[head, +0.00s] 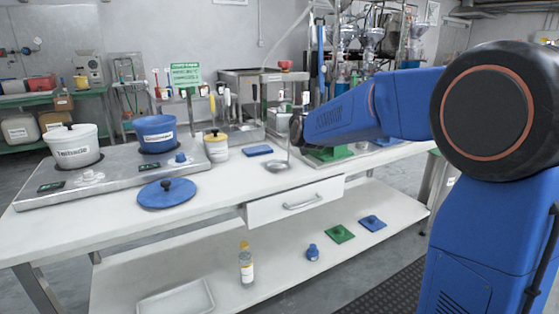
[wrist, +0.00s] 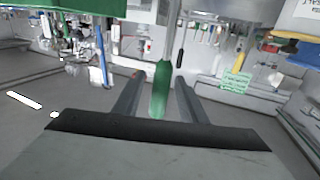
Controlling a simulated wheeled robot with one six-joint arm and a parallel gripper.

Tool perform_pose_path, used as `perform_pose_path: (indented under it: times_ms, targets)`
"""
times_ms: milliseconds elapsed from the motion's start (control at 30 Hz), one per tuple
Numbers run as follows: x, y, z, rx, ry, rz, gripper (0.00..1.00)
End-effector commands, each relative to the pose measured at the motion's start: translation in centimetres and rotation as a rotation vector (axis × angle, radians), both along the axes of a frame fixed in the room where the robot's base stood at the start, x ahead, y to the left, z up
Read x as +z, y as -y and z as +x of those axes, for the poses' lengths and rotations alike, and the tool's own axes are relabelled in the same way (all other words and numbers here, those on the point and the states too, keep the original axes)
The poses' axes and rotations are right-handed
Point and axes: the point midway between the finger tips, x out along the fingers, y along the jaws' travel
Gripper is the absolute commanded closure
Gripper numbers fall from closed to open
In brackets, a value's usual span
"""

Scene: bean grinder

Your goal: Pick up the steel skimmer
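In the head view the skimmer's round grey head (head: 277,166) is at the worktop, below the end of my arm, with a thin shaft rising from it. My gripper's fingers are hard to make out in the head view. In the wrist view, which looks upside down, a green handle (wrist: 162,88), likely the skimmer's, is between the two fingers of my gripper (wrist: 158,92). The fingers are apart, with a gap showing on each side of the handle. I cannot tell what supports the skimmer.
A blue tray (head: 258,150) and a white pot with a yellow lid (head: 216,148) are left of the skimmer. Hanging utensils and a metal rack (head: 243,85) stand behind. A blue lid (head: 167,194) lies farther left. The front worktop is mostly clear.

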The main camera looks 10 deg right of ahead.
Motion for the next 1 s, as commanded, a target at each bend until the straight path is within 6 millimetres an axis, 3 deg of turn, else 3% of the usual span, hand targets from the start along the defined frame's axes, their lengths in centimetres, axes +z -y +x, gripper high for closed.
perform_pose_path:
  times_ms: [133,367,533,867,1000]
  targets:
    - [0.0,0.0,1.6,0.000,0.000,-0.001,0.62]
    - [0.1,0.0,1.7,0.000,0.001,-0.001,0.62]
    - [0.1,0.0,1.7,0.000,0.001,-0.001,1.00]
    - [0.3,0.0,1.7,0.000,0.002,0.000,1.00]
    - [1.6,0.0,1.7,0.000,0.004,0.000,1.00]
